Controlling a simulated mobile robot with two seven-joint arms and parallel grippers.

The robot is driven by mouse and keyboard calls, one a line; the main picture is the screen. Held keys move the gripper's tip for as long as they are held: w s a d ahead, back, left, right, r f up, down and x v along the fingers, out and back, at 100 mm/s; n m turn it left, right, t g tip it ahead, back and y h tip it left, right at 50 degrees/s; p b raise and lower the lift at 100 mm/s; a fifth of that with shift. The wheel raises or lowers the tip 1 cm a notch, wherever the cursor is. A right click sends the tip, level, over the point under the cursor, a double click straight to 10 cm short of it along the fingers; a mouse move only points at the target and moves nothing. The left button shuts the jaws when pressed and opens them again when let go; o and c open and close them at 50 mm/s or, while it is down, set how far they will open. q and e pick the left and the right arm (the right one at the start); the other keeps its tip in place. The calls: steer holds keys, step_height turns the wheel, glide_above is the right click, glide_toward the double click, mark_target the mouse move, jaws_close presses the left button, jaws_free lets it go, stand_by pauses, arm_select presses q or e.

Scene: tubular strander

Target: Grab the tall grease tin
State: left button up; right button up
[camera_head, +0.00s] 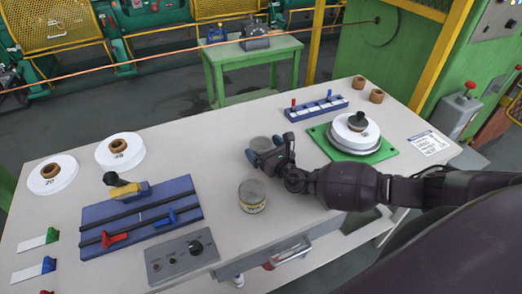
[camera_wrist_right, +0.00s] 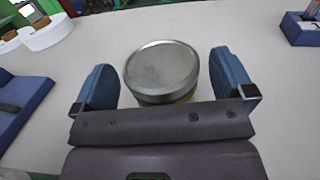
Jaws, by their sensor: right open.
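A round tin with a grey metal lid (camera_head: 261,143) stands on the table at my right gripper (camera_head: 269,149); its lower part is hidden by the fingers. In the right wrist view the same tin (camera_wrist_right: 162,70) sits between the two blue fingers of the right gripper (camera_wrist_right: 162,72), which are open with gaps on both sides. A second tin (camera_head: 252,197), grey-lidded with a pale yellowish label, stands nearer the front edge, apart from the gripper. I cannot tell from these views which tin is taller. My left gripper is not in view.
A blue fixture (camera_head: 140,217) and a grey control box (camera_head: 181,257) lie at the left front. White reels (camera_head: 52,174) stand behind. A green plate with a reel (camera_head: 386,152) and a blue rack (camera_head: 317,108) flank the right arm. The table's middle left is clear.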

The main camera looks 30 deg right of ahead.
steer(key=shift+w, duration=0.65)
steer(key=shift+c, duration=0.3)
steer(key=c, duration=1)
steer(key=shift+c, duration=0.2)
